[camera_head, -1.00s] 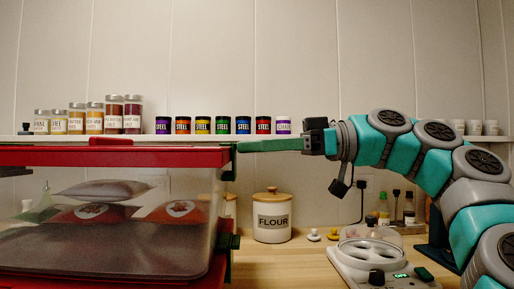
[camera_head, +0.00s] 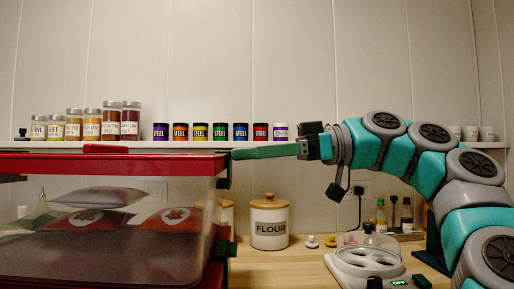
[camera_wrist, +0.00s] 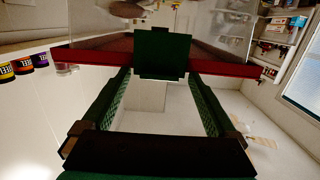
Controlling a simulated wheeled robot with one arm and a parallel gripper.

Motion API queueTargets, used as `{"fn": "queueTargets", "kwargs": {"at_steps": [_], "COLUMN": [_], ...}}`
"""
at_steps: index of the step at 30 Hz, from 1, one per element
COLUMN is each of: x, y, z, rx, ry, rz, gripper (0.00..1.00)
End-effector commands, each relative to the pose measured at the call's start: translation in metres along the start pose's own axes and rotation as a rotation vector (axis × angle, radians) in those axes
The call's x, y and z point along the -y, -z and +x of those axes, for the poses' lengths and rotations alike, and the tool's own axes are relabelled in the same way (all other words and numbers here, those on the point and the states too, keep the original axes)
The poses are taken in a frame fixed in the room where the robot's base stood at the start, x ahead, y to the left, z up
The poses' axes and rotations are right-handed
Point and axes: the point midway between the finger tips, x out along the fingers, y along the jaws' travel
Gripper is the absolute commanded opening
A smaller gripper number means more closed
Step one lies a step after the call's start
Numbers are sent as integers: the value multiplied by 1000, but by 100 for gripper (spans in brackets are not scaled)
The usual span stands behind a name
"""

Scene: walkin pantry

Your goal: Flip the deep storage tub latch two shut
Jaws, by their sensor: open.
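The deep storage tub (camera_head: 110,250) is clear-walled with a red lid (camera_head: 130,163), at the left of the head view. A green latch (camera_head: 224,172) sits at the lid's right edge, and a separate green piece (camera_head: 231,246) is lower on the tub's side. In the wrist view a green latch plate (camera_wrist: 163,50) crosses the red rim (camera_wrist: 225,66). I cannot tell which numbered latch it is. My gripper (camera_head: 234,154) reaches left to the lid edge beside the latch. In the wrist view its two green fingers are open, one either side below the plate, with nothing held between them.
A flour canister (camera_head: 269,222) stands on the counter right of the tub. A kitchen scale (camera_head: 368,262) is below my arm. A wall shelf (camera_head: 270,145) behind holds jars and small tins. Pillow-like bags (camera_head: 90,215) lie inside the tub.

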Motion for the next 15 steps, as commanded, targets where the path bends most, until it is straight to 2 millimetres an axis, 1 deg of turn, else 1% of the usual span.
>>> {"fn": "queueTargets", "kwargs": {"at_steps": [15], "x": [0], "y": [13], "z": [-2], "rx": [-2], "ry": [-10], "rz": [4], "gripper": [93]}}
